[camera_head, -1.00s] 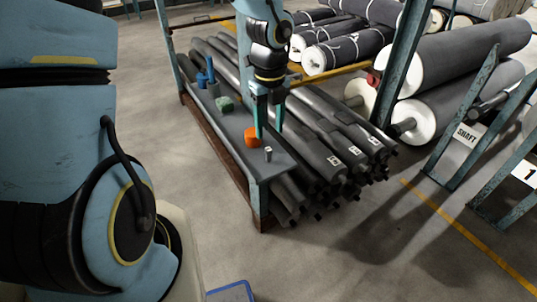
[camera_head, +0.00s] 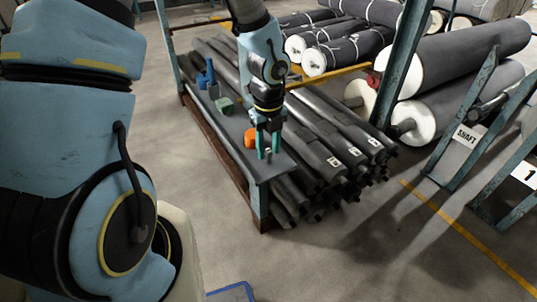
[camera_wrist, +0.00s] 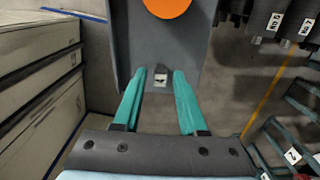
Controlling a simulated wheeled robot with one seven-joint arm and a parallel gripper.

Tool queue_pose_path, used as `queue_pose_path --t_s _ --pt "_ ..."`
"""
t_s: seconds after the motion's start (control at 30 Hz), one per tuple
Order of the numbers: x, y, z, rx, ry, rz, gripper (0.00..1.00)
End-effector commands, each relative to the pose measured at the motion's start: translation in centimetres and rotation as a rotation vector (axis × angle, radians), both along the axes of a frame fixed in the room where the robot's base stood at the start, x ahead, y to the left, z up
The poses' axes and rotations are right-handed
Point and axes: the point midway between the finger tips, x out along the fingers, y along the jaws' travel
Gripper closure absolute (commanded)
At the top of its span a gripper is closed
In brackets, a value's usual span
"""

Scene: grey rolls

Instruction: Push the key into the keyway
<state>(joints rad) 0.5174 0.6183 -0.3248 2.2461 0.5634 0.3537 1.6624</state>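A small grey block (camera_wrist: 160,80) with a pale top and a dark mark on it stands on a grey shelf board, near its front end. In the head view it is mostly hidden by my fingers. My gripper (camera_head: 267,151) is low over that end of the board, its teal fingers pointing down. In the wrist view my gripper (camera_wrist: 160,74) is open, with one fingertip on each side of the block and a gap on both sides. I cannot tell which part is the key or the keyway.
An orange round piece (camera_head: 250,138) stands close behind my gripper; it also shows in the wrist view (camera_wrist: 167,5). A green block (camera_head: 224,105) and blue pieces (camera_head: 205,79) stand farther back on the board (camera_head: 236,121). Dark rolls (camera_head: 322,150) lie alongside at right.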

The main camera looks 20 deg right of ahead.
Motion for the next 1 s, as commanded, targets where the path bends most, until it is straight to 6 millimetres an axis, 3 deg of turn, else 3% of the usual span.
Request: queue_pose_path --t_s 0.07,0.33,0.87,1.0 --pt "0.00 -0.01 0.01 0.000 0.000 0.000 0.69" --pt "0.00 -0.01 0.02 0.000 0.000 0.000 0.99" --pt "0.01 -0.01 0.06 0.000 0.000 0.000 1.00" --pt "0.08 -0.07 0.99 -0.003 -0.002 0.000 1.00"
